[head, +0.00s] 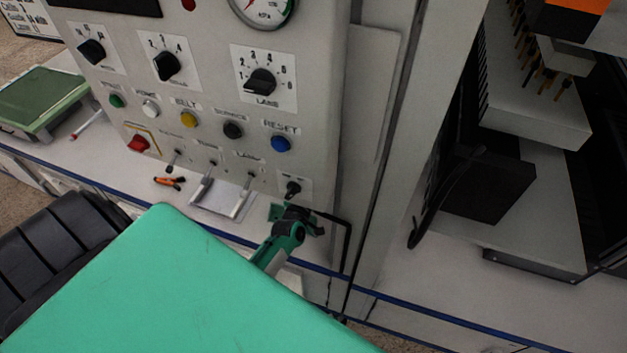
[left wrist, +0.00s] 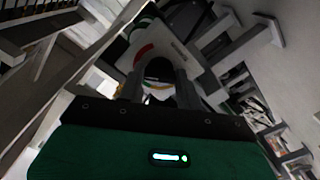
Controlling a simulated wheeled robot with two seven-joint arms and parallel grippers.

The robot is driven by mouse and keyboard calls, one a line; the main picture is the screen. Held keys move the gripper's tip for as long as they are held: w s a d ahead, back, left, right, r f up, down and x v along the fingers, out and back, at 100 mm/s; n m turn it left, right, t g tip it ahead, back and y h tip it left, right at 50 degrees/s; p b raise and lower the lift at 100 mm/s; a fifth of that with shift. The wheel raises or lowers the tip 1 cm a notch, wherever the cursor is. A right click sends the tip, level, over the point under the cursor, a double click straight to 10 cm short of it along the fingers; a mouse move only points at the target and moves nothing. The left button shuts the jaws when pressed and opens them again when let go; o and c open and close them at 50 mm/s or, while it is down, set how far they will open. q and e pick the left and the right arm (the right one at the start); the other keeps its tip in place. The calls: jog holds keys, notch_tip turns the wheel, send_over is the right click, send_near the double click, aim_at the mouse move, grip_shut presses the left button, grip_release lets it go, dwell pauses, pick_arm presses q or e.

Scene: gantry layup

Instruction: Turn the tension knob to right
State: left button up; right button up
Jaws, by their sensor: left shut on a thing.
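In the left wrist view my left gripper (left wrist: 157,92) has its two grey fingers closed on a dark rounded knob (left wrist: 158,70), which fits the tension knob. Behind it is a pale plate (left wrist: 178,48) with a red arc on one side and a green and yellow arc lower down. The fingers hide part of the knob, and its pointer cannot be made out. In the head view a small green and black assembly (head: 287,232) shows at the lower right of the panel; the grip itself is not clear there. My right gripper is not in view.
A grey post (head: 395,150) and shelving stand at right.

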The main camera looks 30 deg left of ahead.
pick_arm(q)
jog(key=shift+f+n+b, duration=0.1)
jog(key=shift+n+b, duration=0.9)
jog(key=shift+n, duration=3.4)
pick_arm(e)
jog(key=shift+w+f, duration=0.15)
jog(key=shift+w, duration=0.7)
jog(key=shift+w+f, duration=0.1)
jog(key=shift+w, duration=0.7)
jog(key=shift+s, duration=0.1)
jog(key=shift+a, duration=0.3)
pick_arm(q)
jog(key=o, duration=1)
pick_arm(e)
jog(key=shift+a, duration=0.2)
pick_arm(q)
jog(key=shift+s, duration=0.1)
